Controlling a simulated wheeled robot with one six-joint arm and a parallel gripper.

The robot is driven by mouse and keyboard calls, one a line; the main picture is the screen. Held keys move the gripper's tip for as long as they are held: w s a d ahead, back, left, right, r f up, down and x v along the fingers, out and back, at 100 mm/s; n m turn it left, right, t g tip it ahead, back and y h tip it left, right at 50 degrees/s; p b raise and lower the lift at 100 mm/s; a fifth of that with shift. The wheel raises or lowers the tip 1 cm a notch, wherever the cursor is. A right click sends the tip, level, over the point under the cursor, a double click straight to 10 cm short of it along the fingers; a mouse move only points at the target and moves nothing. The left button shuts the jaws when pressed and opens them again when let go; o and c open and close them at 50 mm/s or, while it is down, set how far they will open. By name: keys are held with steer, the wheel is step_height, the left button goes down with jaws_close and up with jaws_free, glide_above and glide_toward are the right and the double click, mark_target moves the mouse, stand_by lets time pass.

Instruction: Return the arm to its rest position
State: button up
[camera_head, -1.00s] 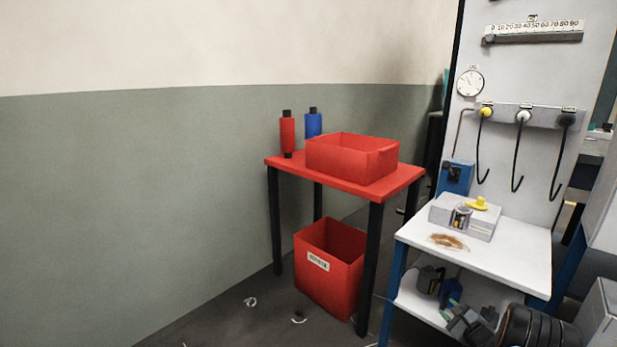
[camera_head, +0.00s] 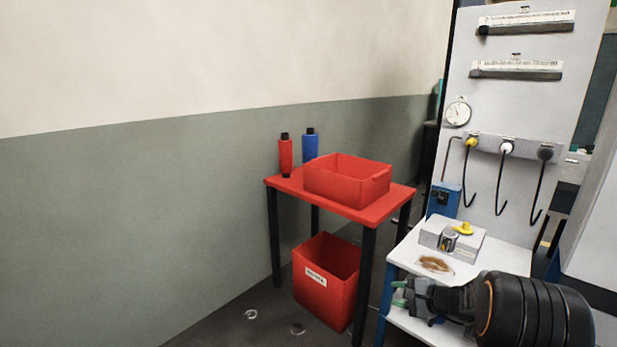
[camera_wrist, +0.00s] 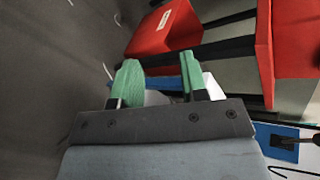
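My gripper (camera_head: 399,293) is at the lower right of the head view, in front of the white table's lower part. Its two green fingers also show in the wrist view (camera_wrist: 160,82). They stand apart with nothing visible between them, so it is open and empty. My dark ribbed arm runs from it to the right edge and hides part of the white table.
A red table (camera_head: 340,200) carries a red bin (camera_head: 345,185), a red bottle (camera_head: 285,157) and a blue bottle (camera_head: 310,145). A labelled red bin (camera_head: 325,290) stands below. The white table (camera_head: 470,268) holds a grey box (camera_head: 436,233) and brown strands (camera_head: 434,264). Pale rings lie on the floor.

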steer(key=s+a+r+n+g+h+p, duration=0.1)
steer(key=s+a+r+n+g+p, duration=0.15)
steer(key=s+a+r+p, duration=0.35)
steer(key=s+a+r+n+g+h+p, duration=0.1)
steer(key=s+r+n+p, duration=0.2)
steer(key=r, duration=0.6)
steer(key=s+a+r+n+g+h+p, duration=0.1)
steer(key=s+a+r+n+g+p, duration=0.15)
steer(key=s+a+r+p, duration=0.35)
steer(key=s+d+r+n+h+p, duration=0.3)
steer(key=s+r+n+h+p, duration=0.3)
steer(key=r, duration=0.8)
steer(key=s+p, duration=0.3)
steer(key=s, duration=0.2)
steer(key=shift+d+n+t, duration=0.3)
steer(key=shift+d, duration=0.05)
steer(key=shift+o, duration=0.2)
steer(key=shift+s, duration=0.1)
